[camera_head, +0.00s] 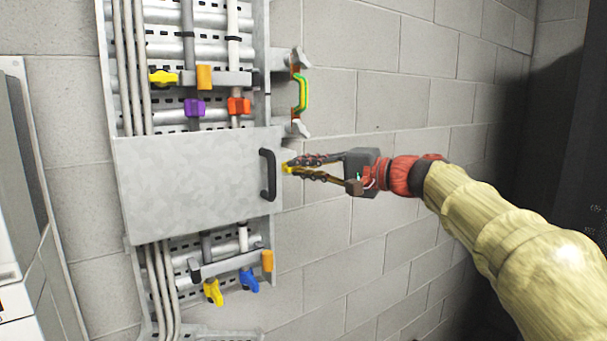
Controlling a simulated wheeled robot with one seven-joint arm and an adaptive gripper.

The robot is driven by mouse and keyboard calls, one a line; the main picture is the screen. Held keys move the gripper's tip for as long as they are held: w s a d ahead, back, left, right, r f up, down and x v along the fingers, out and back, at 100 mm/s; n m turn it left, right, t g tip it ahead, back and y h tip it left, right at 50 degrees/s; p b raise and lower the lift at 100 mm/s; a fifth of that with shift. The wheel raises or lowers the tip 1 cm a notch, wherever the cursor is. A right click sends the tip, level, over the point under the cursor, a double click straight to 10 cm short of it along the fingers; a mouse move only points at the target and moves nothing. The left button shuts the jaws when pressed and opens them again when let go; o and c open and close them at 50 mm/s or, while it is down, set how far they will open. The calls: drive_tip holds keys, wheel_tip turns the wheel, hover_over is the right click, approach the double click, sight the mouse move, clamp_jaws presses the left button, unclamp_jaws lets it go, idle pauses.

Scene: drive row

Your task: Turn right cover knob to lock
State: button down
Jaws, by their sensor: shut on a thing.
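The grey cover (190,185) is a flat metal panel across the middle of the wall rack, with a black handle (268,175) near its right edge. A small yellow knob (287,168) shows at the cover's right side, just right of the handle. My gripper (291,166) reaches in from the right and its fingertips are shut on the yellow knob. The fingers hide part of the knob, and I cannot tell its turned angle.
Above the cover are yellow (163,78), purple (194,107) and orange-red (238,106) fittings on pipes, and a green and yellow handle (302,95) at the right. Below hang yellow (213,292) and blue (249,280) levers. Bare block wall (400,100) lies to the right.

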drive_tip(key=shift+f+m+y+b, duration=0.15)
drive_tip(key=shift+m+y+b, duration=0.2)
drive_tip(key=shift+m, duration=0.45)
drive_tip(key=c, duration=2)
unclamp_jaws()
drive_tip(key=shift+w, duration=0.1)
drive_tip(key=shift+o, duration=0.5)
drive_tip(key=v, duration=1.2)
